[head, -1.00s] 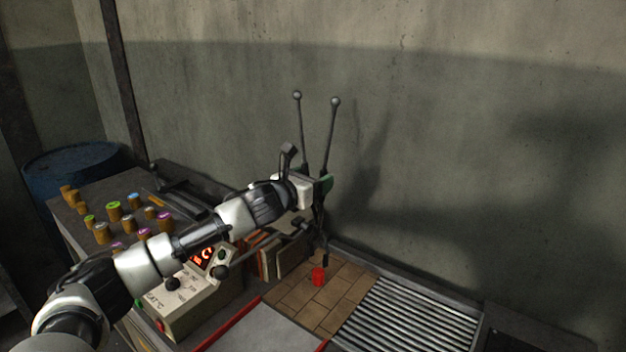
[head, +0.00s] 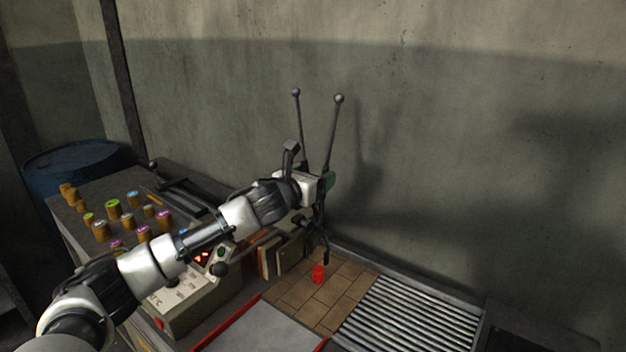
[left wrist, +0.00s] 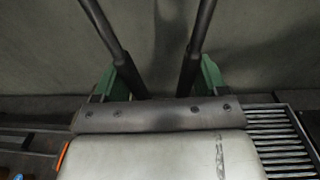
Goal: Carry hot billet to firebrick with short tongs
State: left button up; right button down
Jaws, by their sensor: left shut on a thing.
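The hot billet (head: 318,273) is a small glowing red cylinder standing on the brown firebrick (head: 318,299). My left gripper (head: 325,184) is shut on the dark short tongs (head: 332,135), which it holds upright above the back of the firebrick. The handles with ball ends point up. The jaw tips (head: 326,254) hang just above and behind the billet and look apart from it. In the left wrist view the tongs' two arms (left wrist: 192,65) pass between the green finger pads. My right gripper is not in view.
A ribbed metal rack (head: 410,318) lies right of the firebrick. A control box (head: 185,300) with a red display stands left. Several colour-topped cylinders (head: 113,211) stand on the bench at left. A red-edged grey plate (head: 262,332) lies in front. The wall is close behind.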

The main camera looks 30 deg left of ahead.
pick_arm(q)
jog(key=y, duration=0.1)
jog(key=f+n+y+b, duration=0.1)
jog(key=shift+d+f+n+y, duration=0.15)
jog(key=shift+n+y, duration=0.15)
jog(key=shift+f, duration=0.2)
dwell(0.4)
jog(key=shift+f, duration=0.25)
jog(key=shift+f+b, duration=0.65)
jog(key=shift+f, duration=0.8)
